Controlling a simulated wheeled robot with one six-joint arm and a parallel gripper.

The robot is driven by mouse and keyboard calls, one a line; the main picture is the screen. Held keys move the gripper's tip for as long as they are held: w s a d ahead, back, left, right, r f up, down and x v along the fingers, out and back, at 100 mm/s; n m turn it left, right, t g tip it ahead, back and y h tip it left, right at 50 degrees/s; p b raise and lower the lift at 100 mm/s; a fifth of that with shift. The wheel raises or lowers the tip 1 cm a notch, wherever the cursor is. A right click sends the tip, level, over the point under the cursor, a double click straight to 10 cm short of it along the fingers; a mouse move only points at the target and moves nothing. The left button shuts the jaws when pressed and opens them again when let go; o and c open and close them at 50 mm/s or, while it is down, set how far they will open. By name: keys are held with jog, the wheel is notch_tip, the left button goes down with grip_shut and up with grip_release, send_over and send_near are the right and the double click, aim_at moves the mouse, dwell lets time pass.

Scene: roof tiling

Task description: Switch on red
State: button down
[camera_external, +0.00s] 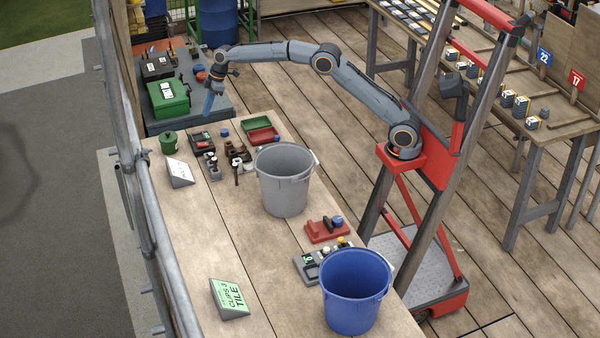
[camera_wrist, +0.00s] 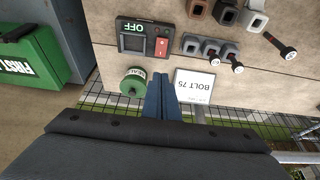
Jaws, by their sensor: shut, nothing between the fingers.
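A dark box with a red rocker switch (camera_wrist: 162,46) and a display reading OFF (camera_wrist: 132,27) is at the top of the wrist view. The same switch box (camera_external: 202,141) stands on the bench in the external view. My gripper (camera_wrist: 162,82) is shut and empty, its two blue fingers together. In the external view my gripper (camera_external: 208,108) points down, above the far end of the bench, apart from the switch box.
A green round can (camera_wrist: 133,83) and a white BOLT 75 sign (camera_wrist: 193,84) are near the fingers. A green first-aid case (camera_external: 168,97) lies beyond.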

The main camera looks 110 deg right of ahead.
aim_at(198, 144)
jog(key=p+x, duration=0.1)
jog(key=x, duration=0.8)
jog(key=p+x, duration=0.1)
jog(key=x, duration=0.3)
jog(key=shift+s+f+p, duration=0.25)
jog(key=shift+f+p, duration=0.1)
jog(key=shift+f, duration=0.2)
jog(key=shift+w+f+b, duration=0.2)
jog(key=shift+f+b, duration=0.15)
jog(key=shift+b, duration=0.15)
jog(key=shift+s, duration=0.15)
jog(key=shift+s+r+p, duration=0.1)
jog(key=shift+s+p, duration=0.65)
